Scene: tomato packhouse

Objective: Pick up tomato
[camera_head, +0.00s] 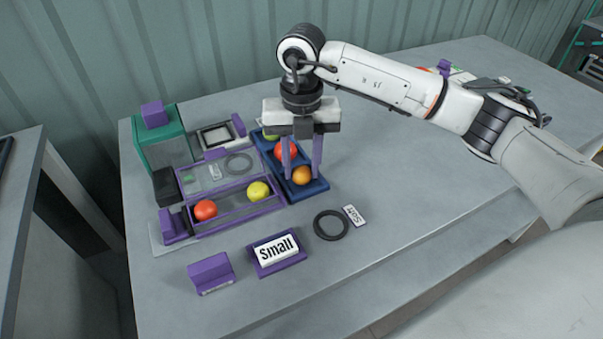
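My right gripper (301,160) points straight down over the blue tray (314,188), with its two purple fingers apart. A red tomato (286,150) shows between and behind the fingers, in the tray's middle. I cannot tell whether the fingers touch it. An orange tomato (303,175) sits at the tray's near end, close to the fingertips. A yellow-green tomato (270,135) at the far end is partly hidden. Another red tomato (205,210) and a yellow tomato (258,191) lie in the purple-framed tray (236,214) to the left. My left gripper is not in view.
A "Small" sign (277,250), a purple block (211,272), a black ring (331,225) and a "Soft" tag (354,215) lie in front.

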